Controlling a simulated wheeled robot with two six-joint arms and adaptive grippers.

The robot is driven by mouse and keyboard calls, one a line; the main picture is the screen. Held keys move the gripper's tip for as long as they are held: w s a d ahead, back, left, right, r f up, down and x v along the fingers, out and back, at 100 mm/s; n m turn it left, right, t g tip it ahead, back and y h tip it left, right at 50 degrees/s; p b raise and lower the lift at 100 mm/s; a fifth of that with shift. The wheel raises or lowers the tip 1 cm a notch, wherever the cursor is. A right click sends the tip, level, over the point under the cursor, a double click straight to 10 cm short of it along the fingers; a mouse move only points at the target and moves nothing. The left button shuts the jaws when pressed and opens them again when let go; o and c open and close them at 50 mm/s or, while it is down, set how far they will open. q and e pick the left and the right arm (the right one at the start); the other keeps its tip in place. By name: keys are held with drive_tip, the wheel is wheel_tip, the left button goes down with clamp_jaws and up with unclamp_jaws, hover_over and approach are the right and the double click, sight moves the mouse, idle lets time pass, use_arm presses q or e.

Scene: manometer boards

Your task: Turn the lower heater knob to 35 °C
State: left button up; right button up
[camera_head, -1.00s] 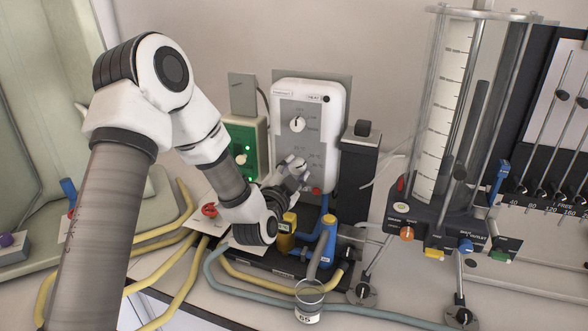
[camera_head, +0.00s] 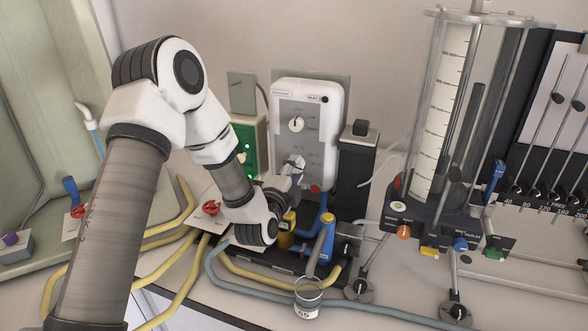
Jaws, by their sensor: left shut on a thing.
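The white heater unit (camera_head: 335,118) stands upright against the back wall, with a grey front panel. Its upper knob (camera_head: 296,125) is white and uncovered. The lower heater knob (camera_head: 299,161) is pale and mostly hidden by my left gripper (camera_head: 294,170). That gripper reaches it from the lower left, its fingers shut on the knob. Temperature marks show faintly beside the knob, too small to read surely, and the knob's pointer cannot be made out. My right gripper is not in view.
A green box (camera_head: 245,143) stands left of the heater, a black column (camera_head: 357,165) right. A clear cylinder (camera_head: 444,110) stands further right. Hoses cross the bench.

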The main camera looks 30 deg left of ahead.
use_arm(q)
drive_tip(key=shift+r, duration=0.1)
idle(0.3)
drive_tip(key=o, duration=1.1)
drive_tip(key=shift+w, duration=0.1)
drive_tip(key=shift+o, duration=0.2)
drive_tip(key=v, duration=0.7)
drive_tip(key=shift+s, duration=0.3)
drive_tip(key=shift+w, duration=0.1)
